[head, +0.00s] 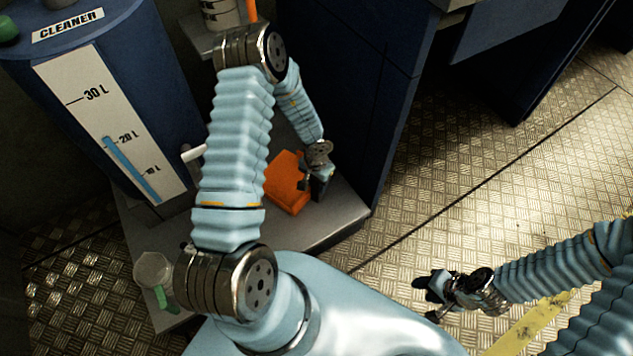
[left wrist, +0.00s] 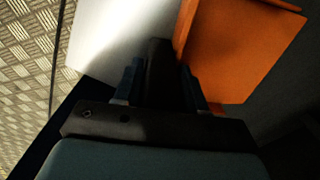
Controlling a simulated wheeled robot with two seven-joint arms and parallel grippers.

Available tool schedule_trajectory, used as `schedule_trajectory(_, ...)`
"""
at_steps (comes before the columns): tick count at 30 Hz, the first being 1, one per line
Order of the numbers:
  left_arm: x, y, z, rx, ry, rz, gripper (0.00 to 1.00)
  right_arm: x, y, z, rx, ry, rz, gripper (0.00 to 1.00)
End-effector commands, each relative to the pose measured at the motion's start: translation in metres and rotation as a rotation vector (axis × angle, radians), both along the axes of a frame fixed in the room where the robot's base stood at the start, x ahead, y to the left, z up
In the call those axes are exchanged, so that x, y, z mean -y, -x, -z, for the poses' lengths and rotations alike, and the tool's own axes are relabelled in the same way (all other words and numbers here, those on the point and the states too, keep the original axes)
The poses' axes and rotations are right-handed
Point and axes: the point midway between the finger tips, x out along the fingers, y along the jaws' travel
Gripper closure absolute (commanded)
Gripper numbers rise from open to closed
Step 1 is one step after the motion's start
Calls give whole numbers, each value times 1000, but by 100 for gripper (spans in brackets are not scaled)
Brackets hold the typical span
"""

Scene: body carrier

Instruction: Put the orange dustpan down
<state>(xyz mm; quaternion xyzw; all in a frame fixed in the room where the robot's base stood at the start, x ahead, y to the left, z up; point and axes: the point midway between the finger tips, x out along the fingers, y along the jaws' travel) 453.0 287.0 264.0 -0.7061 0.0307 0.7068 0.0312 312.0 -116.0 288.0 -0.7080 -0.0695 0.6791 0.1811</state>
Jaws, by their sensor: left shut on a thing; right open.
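The orange dustpan (head: 286,184) is at the grey low platform (head: 325,228), beside the blue cabinet. I cannot tell whether it touches the platform. My left gripper (head: 314,186) is at the dustpan's right side, pointing down. In the left wrist view the dustpan (left wrist: 235,50) fills the upper right, and a dark piece (left wrist: 160,70), apparently its handle, sits between the two fingers. The left gripper is shut on it. My right gripper (head: 438,290) is open and empty, over the floor at the lower right.
A blue cleaner tank (head: 165,80) with a litre scale stands on the left of the platform. A dark blue cabinet (head: 345,90) rises just behind and right of the left gripper. A green-handled item (head: 160,297) lies near the platform's front left. The metal floor (head: 470,180) at right is clear.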

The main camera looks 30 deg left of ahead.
Motion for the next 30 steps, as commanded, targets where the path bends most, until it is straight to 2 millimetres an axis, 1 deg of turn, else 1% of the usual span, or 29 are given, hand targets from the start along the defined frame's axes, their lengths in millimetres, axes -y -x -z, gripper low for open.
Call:
schedule_trajectory(1,0,0,1,0,0,1,96,0,0,-1,0,0,0,57)
schedule_trajectory(2,0,0,1,0,0,1,55,0,0,0,0,0,0,57)
schedule_trajectory(6,0,0,1,0,0,0,34,0,0,0,1,-1,-1,57)
schedule_trajectory(16,0,0,-2,1,0,-1,34,0,0,1,0,0,0,57)
schedule_trajectory(20,0,0,-23,1,2,-3,34,-2,1,-8,-2,-3,-3,57)
schedule_trajectory(27,-1,0,-80,2,0,-2,34,-8,3,-28,-5,-12,-13,57)
schedule_trajectory(30,0,0,-100,1,0,-2,34,-9,4,-33,-6,-14,-16,57)
